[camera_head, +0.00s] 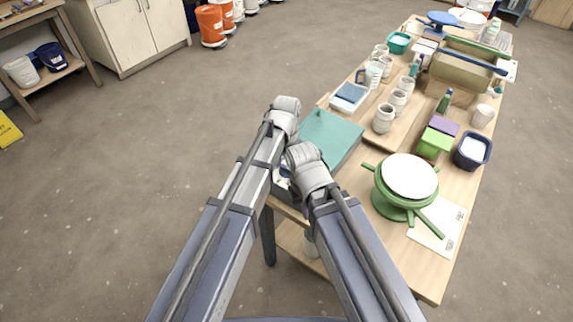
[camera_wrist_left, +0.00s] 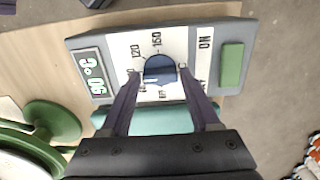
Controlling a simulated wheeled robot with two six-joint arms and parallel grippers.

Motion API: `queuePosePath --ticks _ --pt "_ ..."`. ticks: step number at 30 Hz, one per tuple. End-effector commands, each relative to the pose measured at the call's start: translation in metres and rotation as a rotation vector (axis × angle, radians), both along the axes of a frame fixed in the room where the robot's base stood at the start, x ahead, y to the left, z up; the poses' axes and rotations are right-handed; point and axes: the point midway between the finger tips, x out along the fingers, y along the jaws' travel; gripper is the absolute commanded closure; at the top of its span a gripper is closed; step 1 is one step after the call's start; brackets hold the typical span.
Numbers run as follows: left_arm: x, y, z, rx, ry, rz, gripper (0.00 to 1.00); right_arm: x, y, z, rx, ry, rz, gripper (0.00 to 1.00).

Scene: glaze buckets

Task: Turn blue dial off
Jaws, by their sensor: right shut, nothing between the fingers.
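The blue dial (camera_wrist_left: 160,69) sits on a white panel (camera_wrist_left: 205,65) with printed numbers and the word ON, in the left wrist view. My left gripper (camera_wrist_left: 161,80) is open, with one finger on each side of the dial; I cannot tell whether they touch it. A lit display (camera_wrist_left: 91,74) is left of the dial and a green button (camera_wrist_left: 232,64) right of it. In the head view, my left wrist (camera_head: 285,108) is beside a teal-topped unit (camera_head: 332,138), and the dial is hidden. My right gripper is shut and empty, mostly hidden below its wrist (camera_head: 307,165).
The bench (camera_head: 455,190) holds a green stand with a white disc (camera_head: 409,176), a dark blue tub (camera_head: 472,151), pale cups (camera_head: 384,118) and a tan bin (camera_head: 462,72). Open floor lies left of my arms. Orange and white buckets (camera_head: 211,25) stand at the back.

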Motion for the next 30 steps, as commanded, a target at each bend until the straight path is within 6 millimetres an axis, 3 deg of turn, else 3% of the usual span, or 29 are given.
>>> queuePosePath --ticks 2,16,30 --pt "0.0000 0.0000 0.0000 0.000 0.000 0.000 0.48 0.0000 0.0000 0.0000 0.000 0.000 0.000 1.00" --pt "-0.0001 0.0001 -0.0001 0.000 0.000 0.000 1.00 0.0000 0.0000 -0.0001 0.000 0.000 0.000 1.00" --pt "-0.0001 0.0001 -0.0001 0.000 0.000 0.145 1.00 0.0000 0.0000 -0.0001 0.000 0.000 0.000 1.00"
